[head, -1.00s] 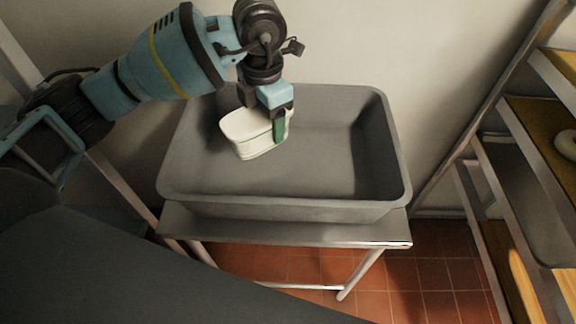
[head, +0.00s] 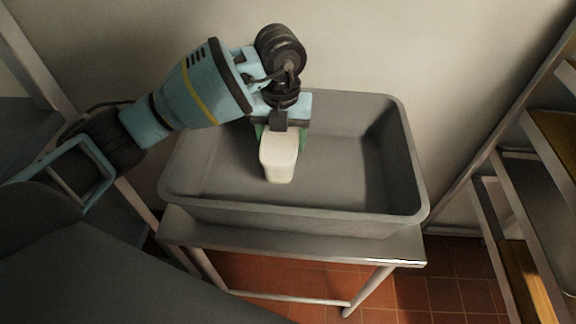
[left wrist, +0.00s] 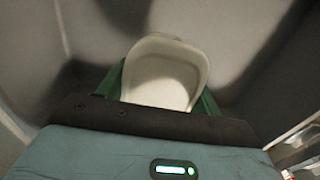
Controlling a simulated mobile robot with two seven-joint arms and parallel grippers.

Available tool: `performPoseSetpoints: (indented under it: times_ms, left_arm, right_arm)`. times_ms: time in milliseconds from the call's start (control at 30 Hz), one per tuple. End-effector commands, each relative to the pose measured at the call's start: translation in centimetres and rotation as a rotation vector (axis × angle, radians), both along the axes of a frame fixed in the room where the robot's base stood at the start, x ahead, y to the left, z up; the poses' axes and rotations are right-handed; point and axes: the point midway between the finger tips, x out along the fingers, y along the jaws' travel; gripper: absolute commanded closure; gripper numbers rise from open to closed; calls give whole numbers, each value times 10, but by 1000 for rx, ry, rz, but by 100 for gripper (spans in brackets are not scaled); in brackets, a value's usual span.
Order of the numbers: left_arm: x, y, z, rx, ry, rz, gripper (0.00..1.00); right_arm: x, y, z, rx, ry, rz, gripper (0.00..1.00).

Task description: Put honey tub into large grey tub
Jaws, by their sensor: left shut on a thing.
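The honey tub (head: 279,158) is a small cream-white tub. My left gripper (head: 282,140) is shut on it, with green fingers on both sides. The large grey tub (head: 330,211) is a deep rectangular basin on a metal stand. In the head view the honey tub and gripper appear over the inside of the grey tub, left of its middle. In the left wrist view the honey tub (left wrist: 165,75) sits between the green fingers, with the grey tub's floor and walls around it. I cannot tell whether it touches the floor. My right gripper is not in view.
The metal stand (head: 290,243) holds the grey tub against the pale wall (head: 390,45). A rack with wooden and grey shelves (head: 530,190) stands at the right. The right part of the grey tub (head: 365,165) is empty. The floor is red tile (head: 440,290).

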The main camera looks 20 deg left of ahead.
Motion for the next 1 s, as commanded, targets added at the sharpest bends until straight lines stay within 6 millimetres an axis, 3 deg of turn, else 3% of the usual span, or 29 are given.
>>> performPoseSetpoints:
  times_ms: [200,533,800,1000]
  left_arm:
    - [0,0,-33,0,0,1,73]
    - [0,0,-43,-1,-1,-1,73]
    - [0,0,-74,-1,-1,0,73]
    - [1,0,-76,-1,-3,-1,73]
  right_arm:
    - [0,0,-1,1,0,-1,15]
    - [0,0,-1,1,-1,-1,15]
    - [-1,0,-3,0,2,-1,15]
    - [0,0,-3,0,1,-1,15]
